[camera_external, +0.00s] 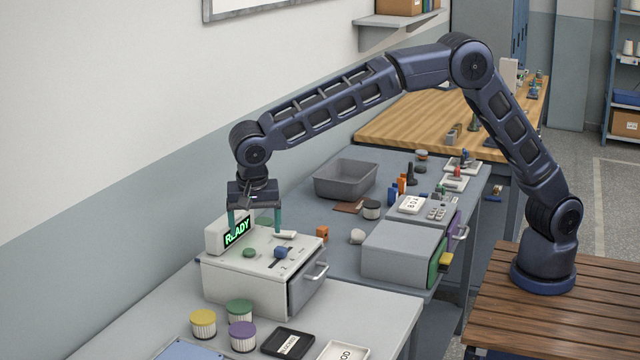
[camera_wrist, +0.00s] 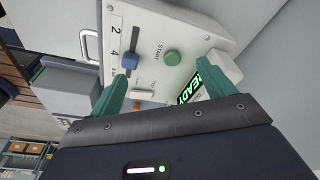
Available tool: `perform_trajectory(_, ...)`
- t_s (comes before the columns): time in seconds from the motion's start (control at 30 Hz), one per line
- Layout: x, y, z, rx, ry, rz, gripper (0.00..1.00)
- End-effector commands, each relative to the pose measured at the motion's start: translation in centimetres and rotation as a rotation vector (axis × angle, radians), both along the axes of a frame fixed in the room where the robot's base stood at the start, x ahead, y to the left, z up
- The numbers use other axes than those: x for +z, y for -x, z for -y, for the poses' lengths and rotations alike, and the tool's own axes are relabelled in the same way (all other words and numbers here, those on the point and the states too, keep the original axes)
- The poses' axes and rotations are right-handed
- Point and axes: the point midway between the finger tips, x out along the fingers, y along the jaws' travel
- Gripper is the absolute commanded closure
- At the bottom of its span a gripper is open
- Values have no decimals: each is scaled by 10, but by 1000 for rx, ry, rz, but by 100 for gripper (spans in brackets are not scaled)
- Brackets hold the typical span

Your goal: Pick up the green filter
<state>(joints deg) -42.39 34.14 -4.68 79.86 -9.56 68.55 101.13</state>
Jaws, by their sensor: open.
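The green filter (camera_external: 239,311), a short white ribbed cylinder with a green top, stands upright on the pale table in the front left of the external view. A yellow-topped filter (camera_external: 203,323) and a purple-topped filter (camera_external: 242,336) stand close by it. My gripper (camera_external: 254,226) is open and empty, pointing down over the white machine, behind and above the filters. In the wrist view my gripper (camera_wrist: 158,88) shows its two teal fingers apart with the machine beyond them. The green filter does not show in the wrist view.
The white machine (camera_external: 235,285) has a lit READY display (camera_external: 237,232), a green START button (camera_wrist: 172,58) and a blue slider knob (camera_wrist: 130,62). A black tray (camera_external: 288,342) and a white labelled tray (camera_external: 344,352) lie right of the filters. A grey bin (camera_external: 345,180) stands behind.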

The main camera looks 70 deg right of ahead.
Motion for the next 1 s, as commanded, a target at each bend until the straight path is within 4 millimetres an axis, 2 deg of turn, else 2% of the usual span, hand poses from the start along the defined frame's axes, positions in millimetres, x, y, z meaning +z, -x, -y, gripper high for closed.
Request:
perform_trajectory(0.03, -16, 0, -20, -17, 11, 1, 18)
perform_trajectory(0.2, -57, 3, -70, -88, 36, 20, 18)
perform_trajectory(0.3, -75, 6, -91, -116, 47, 30, 18)
perform_trajectory(0.4, -86, 8, -102, -137, 52, 37, 18)
perform_trajectory(0.5, -91, 10, -108, -146, 55, 40, 18)
perform_trajectory(0.67, -102, 8, -105, -149, 55, 40, 18)
perform_trajectory(1.0, -143, 4, -95, -147, 55, 40, 18)
